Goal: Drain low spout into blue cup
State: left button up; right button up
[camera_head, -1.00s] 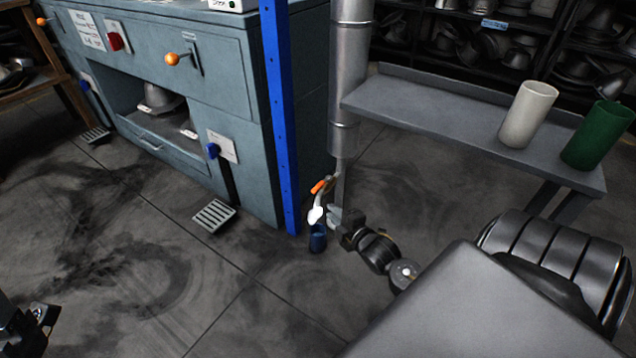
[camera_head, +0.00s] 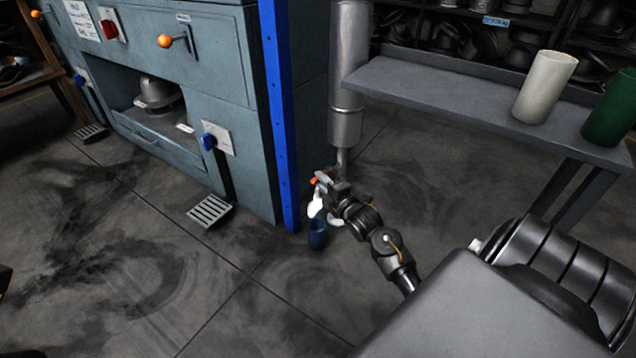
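The low spout (camera_head: 315,206) is white and hangs at the foot of a grey metal pipe. An orange handle (camera_head: 313,181) sits at its top, partly hidden by my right gripper. The blue cup (camera_head: 317,234) stands upright on the floor just below the spout. My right gripper (camera_head: 325,183) is at the handle, above the cup. It is too small and partly hidden to tell whether it is open or shut, or whether it touches the handle. Of my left arm only a dark sliver shows at the left edge.
A blue post (camera_head: 280,120) and the grey-blue press cabinet (camera_head: 220,85) stand left of the spout. A grey shelf (camera_head: 440,90) at right holds a white cup (camera_head: 545,88) and a green cup (camera_head: 612,110). A floor pedal (camera_head: 209,211) lies at left. The floor in front is open.

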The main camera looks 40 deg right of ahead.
jog(key=shift+w+d, duration=0.1)
jog(key=shift+w, duration=1.05)
grip_shut()
